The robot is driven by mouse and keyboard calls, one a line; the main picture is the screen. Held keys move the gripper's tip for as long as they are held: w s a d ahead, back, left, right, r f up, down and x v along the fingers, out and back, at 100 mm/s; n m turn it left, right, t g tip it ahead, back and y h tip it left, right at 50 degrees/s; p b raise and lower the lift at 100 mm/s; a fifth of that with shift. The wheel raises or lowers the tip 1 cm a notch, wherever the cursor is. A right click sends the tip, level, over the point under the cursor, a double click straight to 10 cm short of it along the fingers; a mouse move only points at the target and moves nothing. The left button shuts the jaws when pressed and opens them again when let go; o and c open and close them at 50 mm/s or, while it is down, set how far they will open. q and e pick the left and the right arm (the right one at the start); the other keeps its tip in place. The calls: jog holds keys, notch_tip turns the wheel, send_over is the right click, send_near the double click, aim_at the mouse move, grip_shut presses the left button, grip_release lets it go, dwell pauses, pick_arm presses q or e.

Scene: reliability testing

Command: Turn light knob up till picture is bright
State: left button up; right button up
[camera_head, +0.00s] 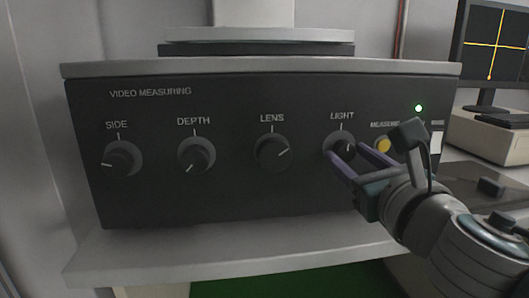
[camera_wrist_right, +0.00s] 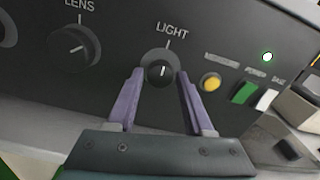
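The light knob (camera_head: 339,147) is a round black knob under the word LIGHT on the dark front panel (camera_head: 230,205). It also shows in the right wrist view (camera_wrist_right: 160,67), with a short white mark that stands about upright there. My right gripper (camera_head: 345,152) reaches in from the right. Its two purple fingers are spread on either side of the knob, and in the wrist view (camera_wrist_right: 160,75) their tips lie close to its rim. I cannot tell whether they touch it. The monitor (camera_head: 495,35) shows a yellow cross on a dark picture. My left gripper is not in view.
The lens knob (camera_head: 272,152), depth knob (camera_head: 196,154) and side knob (camera_head: 122,158) sit to the left. A yellow button (camera_wrist_right: 209,82), a green button (camera_wrist_right: 243,92) and a white button (camera_wrist_right: 266,100) are close to my right finger. A green light (camera_head: 418,108) is lit.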

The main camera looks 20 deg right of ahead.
grip_shut()
